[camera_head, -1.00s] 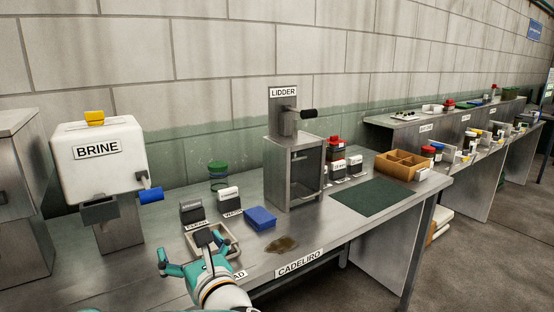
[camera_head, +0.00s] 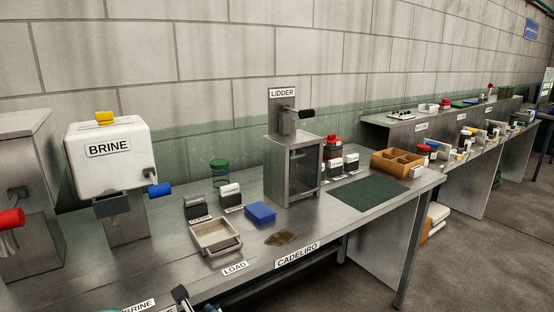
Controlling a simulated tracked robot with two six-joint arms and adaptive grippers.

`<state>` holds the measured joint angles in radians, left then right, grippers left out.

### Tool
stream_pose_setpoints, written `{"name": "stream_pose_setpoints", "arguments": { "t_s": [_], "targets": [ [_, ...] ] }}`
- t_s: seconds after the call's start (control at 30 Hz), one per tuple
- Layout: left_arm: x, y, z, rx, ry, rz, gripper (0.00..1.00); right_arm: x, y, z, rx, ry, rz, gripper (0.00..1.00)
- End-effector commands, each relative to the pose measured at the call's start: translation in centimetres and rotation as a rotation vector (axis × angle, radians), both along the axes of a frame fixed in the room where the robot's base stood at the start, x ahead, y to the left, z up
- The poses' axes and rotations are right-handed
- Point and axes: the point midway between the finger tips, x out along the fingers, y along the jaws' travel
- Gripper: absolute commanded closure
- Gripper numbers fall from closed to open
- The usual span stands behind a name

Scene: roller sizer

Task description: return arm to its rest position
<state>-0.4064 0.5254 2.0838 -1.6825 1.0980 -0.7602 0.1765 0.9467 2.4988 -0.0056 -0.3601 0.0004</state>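Only a small teal and dark piece of one gripper (camera_head: 183,298) shows at the bottom edge, left of centre; it looks like my left. Its fingers are mostly cut off, so its opening cannot be told. It is in front of the bench edge, apart from the beige tray (camera_head: 208,248) on the bench. The tray looks empty and sits behind the LOAD label (camera_head: 235,269). My other gripper is not in view.
The BRINE machine (camera_head: 105,172) with its blue handle (camera_head: 160,190) stands at left, beside a red handle (camera_head: 11,219).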

Motion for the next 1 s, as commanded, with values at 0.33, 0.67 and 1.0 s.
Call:
{"name": "stream_pose_setpoints", "arguments": {
  "t_s": [0.33, 0.67, 1.0],
  "targets": [
    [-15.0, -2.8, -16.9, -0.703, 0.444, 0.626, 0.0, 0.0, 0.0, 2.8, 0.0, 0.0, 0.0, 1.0],
    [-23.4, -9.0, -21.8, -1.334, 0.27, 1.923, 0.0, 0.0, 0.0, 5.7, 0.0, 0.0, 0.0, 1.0],
    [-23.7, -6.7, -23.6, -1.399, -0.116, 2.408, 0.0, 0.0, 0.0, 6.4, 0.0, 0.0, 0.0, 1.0]
  ]
}}
